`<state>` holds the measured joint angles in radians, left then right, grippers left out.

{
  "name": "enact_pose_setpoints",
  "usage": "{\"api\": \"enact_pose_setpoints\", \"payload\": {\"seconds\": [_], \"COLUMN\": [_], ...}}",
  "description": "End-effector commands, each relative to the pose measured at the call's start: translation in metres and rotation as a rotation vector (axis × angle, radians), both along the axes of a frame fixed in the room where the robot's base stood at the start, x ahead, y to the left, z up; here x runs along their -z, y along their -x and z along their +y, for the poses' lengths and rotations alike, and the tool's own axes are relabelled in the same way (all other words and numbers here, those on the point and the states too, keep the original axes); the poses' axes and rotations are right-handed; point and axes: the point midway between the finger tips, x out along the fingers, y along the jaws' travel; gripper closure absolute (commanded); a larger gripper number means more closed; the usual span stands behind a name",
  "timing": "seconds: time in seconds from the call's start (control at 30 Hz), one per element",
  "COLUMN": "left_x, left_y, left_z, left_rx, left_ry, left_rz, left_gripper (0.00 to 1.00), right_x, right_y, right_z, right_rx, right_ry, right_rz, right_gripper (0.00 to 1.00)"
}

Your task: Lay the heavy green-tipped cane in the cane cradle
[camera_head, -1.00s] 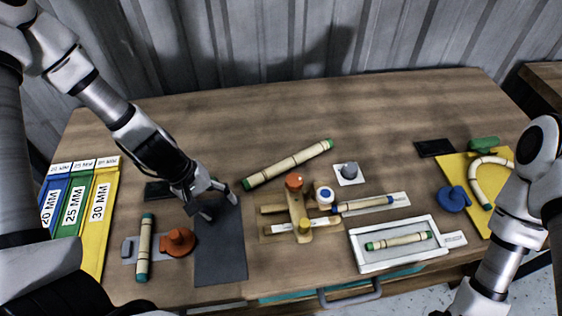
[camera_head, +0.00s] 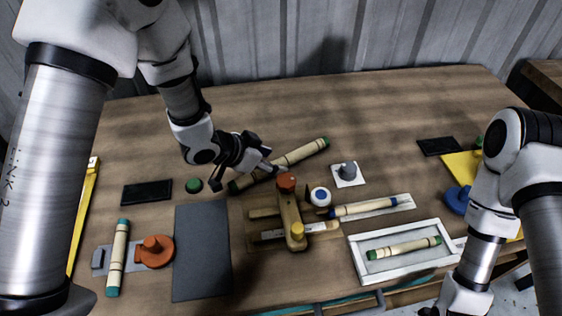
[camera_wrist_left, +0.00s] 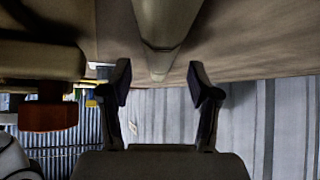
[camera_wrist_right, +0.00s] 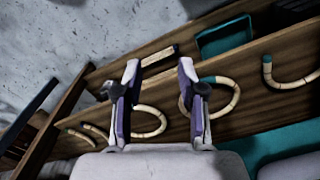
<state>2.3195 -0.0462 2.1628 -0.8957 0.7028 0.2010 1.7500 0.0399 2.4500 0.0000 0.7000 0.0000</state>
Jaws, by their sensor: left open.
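A thick, long cane with green tips (camera_head: 300,154) lies slanted on the table behind the wooden jig. My left gripper (camera_head: 245,183) is open at its left end, partly hiding it. In the left wrist view the cane (camera_wrist_left: 160,30) runs between the two spread fingers (camera_wrist_left: 160,92), with gaps on both sides. A shorter green-tipped cane (camera_head: 402,247) lies in a white-framed tray (camera_head: 362,270), and another (camera_head: 118,258) rests on a grey holder with an orange knob (camera_head: 155,250). I cannot tell which holder is the cane cradle. My right gripper (camera_wrist_right: 160,95) is open and empty.
The wooden jig (camera_head: 292,220) with an orange-red knob stands close in front of the long cane. A blue-tipped cane (camera_head: 365,207) lies right of it. A dark grey mat (camera_head: 202,250) is bare. Bent canes (camera_wrist_right: 148,120) show below the right gripper. The back of the table is clear.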

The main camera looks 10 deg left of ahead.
Motion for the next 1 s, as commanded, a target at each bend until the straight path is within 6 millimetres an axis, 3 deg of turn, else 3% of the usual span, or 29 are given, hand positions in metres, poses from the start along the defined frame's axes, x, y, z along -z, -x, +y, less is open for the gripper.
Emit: {"api": "enact_pose_setpoints", "payload": {"seconds": [0.1, 0.33, 0.37, 0.5, 0.53, 0.87, 1.0], "left_x": [0.014, 0.017, 0.017, 0.017, 0.017, 0.015, -0.005], "left_y": [-0.009, -0.012, -0.012, -0.012, -0.012, -0.012, -0.013], "left_z": [-0.010, -0.012, -0.012, -0.012, -0.012, -0.012, -0.012], "left_rx": [0.002, -0.001, -0.001, -0.002, -0.002, -0.001, -0.001], "left_ry": [-0.003, -0.001, -0.001, -0.001, -0.001, -0.002, -0.001], "left_rz": [0.002, 0.001, 0.001, 0.000, 0.000, 0.000, -0.004], "left_gripper": [0.39, 0.39, 0.42, 0.92, 1.00, 1.00, 1.00], "right_x": [-0.003, -0.002, -0.002, -0.002, -0.002, -0.003, -0.005], "right_y": [0.000, 0.000, 0.000, 0.000, 0.000, 0.000, 0.000], "right_z": [0.000, 0.000, 0.000, 0.000, 0.000, 0.000, 0.000], "right_rx": [0.000, 0.000, 0.000, 0.000, 0.000, 0.000, 0.000], "right_ry": [0.000, 0.000, 0.000, 0.000, 0.000, 0.000, 0.000], "right_rz": [0.000, 0.000, 0.000, 0.000, 0.000, 0.000, 0.000], "right_gripper": [0.60, 0.60, 0.60, 0.60, 0.60, 0.60, 0.60]}}
